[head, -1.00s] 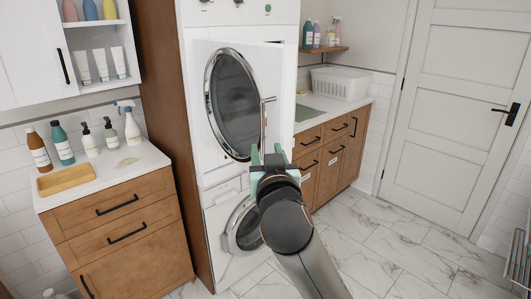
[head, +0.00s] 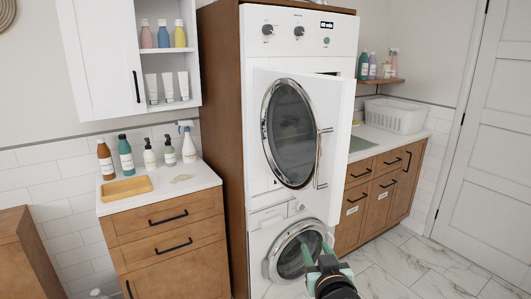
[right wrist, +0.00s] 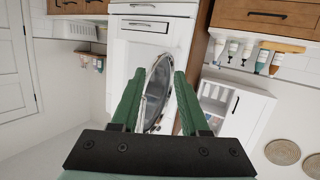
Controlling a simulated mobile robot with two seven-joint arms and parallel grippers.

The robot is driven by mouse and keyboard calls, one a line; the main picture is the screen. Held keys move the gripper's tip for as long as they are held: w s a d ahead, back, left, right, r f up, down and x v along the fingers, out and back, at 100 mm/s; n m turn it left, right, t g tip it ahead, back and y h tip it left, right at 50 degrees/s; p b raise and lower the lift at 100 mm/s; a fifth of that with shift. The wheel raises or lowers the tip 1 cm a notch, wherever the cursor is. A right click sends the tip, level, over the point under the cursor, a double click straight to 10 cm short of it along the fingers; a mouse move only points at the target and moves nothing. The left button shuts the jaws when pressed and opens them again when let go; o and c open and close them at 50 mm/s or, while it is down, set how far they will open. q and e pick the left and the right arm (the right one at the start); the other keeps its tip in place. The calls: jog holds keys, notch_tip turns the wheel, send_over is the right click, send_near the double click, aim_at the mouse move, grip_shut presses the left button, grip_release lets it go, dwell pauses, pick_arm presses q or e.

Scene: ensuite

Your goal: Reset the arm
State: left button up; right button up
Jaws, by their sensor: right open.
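My right gripper (head: 328,264) is at the bottom of the head view, in front of the lower machine and below the open upper door. It is open and empty. In the right wrist view its two green fingers (right wrist: 157,88) stand apart with nothing between them, and the stacked machines show beyond, upside down. The upper machine's white door (head: 338,150) stands ajar, with a round dark window and a vertical metal handle (head: 322,158). The gripper is apart from this handle. My left gripper is in neither view.
The lower machine's round door (head: 300,252) is behind my gripper. A wooden cabinet (head: 172,235) with bottles and a wooden tray (head: 126,189) stands left. Drawers (head: 378,195) and a white basket (head: 395,115) are right. Marble floor (head: 415,270) is clear at the lower right.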

jog(key=s+f+g+y, duration=0.1)
jog(key=s+f, duration=0.3)
jog(key=f, duration=0.3)
jog(key=s+d+f+n+g, duration=0.1)
jog(key=s+f+g, duration=0.1)
jog(key=s+f, duration=0.45)
jog(key=s+f+g+y, duration=0.1)
jog(key=s+f, duration=0.2)
jog(key=f, duration=0.5)
jog(key=s+d+f+g, duration=0.2)
jog(key=s+f, duration=0.8)
jog(key=s, duration=0.4)
jog(key=shift+s+d+f, duration=0.15)
jog(key=shift+s+f, duration=0.1)
jog(key=shift+s, duration=0.1)
